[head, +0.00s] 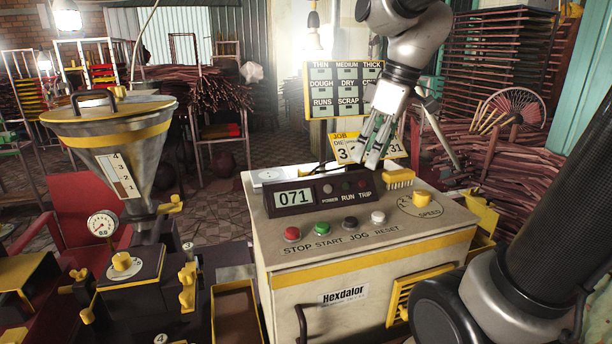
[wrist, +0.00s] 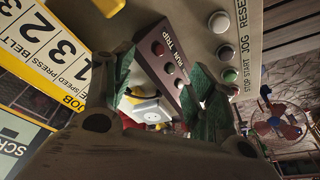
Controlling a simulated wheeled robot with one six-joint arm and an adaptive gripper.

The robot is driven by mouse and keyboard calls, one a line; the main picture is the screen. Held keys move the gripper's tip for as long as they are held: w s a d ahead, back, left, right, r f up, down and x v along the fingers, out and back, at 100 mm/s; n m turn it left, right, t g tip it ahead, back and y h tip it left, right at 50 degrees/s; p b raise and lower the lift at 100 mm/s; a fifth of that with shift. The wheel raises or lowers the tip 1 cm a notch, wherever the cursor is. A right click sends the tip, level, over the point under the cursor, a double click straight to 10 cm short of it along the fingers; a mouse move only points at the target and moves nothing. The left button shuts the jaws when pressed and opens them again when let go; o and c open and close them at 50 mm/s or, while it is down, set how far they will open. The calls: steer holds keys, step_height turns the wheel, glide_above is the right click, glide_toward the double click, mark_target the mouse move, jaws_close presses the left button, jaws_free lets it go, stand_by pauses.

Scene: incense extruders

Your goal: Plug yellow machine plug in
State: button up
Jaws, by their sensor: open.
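My gripper (head: 415,162) is open and empty above the back right of the control box (head: 355,256), its green-padded fingers spread apart. Near it, a yellow ribbed block (head: 399,179) lies on the box top; I cannot tell whether it is the plug. A white plate with a round face (head: 270,175), which looks like a socket, sits at the back left of the box top. No yellow plug can be made out for certain.
The box top carries a dark display panel (head: 322,193), several buttons and a yellow speed knob (head: 422,198). A yellow job card (head: 345,148) stands behind. A metal hopper machine (head: 118,150) is at left. Stacked racks and incense bundles fill the back right.

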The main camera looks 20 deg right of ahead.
mark_target(307, 169)
steer(key=w+a+n+g+y, duration=0.2)
steer(key=w+a+n, duration=0.4)
steer(key=w+n, duration=0.3)
steer(key=w, duration=0.3)
steer(key=shift+w+f, duration=0.3)
steer(key=shift+w, duration=0.05)
steer(key=shift+a+f, duration=0.1)
steer(key=shift+x, duration=1.2)
steer(key=shift+x, duration=2.6)
steer(key=shift+w+a, duration=0.2)
steer(key=c, duration=1.1)
